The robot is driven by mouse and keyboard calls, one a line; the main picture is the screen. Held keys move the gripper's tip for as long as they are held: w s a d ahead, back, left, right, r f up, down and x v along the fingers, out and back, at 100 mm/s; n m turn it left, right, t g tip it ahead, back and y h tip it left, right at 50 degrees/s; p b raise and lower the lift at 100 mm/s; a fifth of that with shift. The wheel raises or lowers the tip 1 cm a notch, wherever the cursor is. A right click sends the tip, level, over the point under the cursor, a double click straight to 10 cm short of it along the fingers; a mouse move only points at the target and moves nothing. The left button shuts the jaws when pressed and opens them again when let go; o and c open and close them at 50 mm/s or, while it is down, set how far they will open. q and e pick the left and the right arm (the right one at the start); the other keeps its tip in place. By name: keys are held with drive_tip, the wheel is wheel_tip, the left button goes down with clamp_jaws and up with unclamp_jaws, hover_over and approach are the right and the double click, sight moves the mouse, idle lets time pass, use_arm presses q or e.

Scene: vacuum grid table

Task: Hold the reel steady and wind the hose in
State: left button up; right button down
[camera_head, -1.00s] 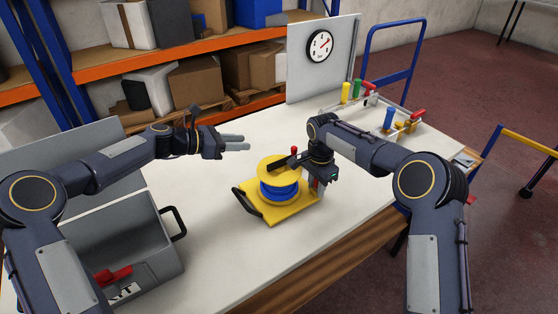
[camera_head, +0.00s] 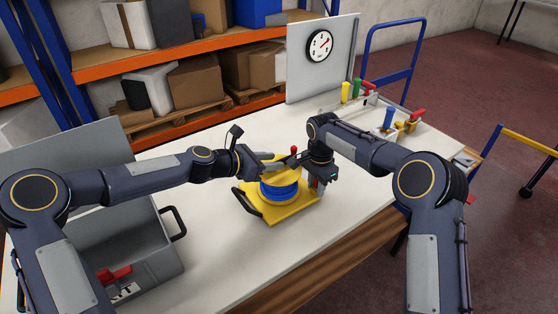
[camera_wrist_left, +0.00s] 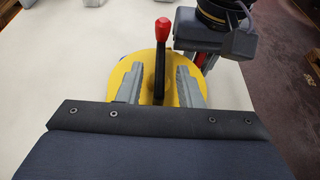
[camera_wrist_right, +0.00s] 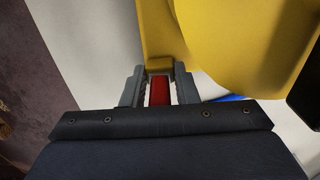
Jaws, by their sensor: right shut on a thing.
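The yellow reel (camera_head: 265,178) with blue hose (camera_head: 280,191) wound on it stands on a yellow base (camera_head: 283,214) on the table. A dark crank arm with a red knob (camera_head: 293,150) rises from the reel's top; the knob also shows in the left wrist view (camera_wrist_left: 163,25). My left gripper (camera_head: 274,162) is above the reel, its fingers (camera_wrist_left: 159,76) apart on either side of the crank arm with gaps visible. My right gripper (camera_head: 318,180) is beside the reel on the right, shut on a red grip (camera_wrist_right: 160,91) at the yellow base.
A black handle (camera_head: 246,202) is on the base's left side. Coloured-handled valves (camera_head: 388,118) and a gauge panel (camera_head: 319,75) are at the back right. The table front is clear.

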sight(279, 160)
use_arm(q)
drive_tip(key=shift+x, duration=1.6)
clamp_jaws()
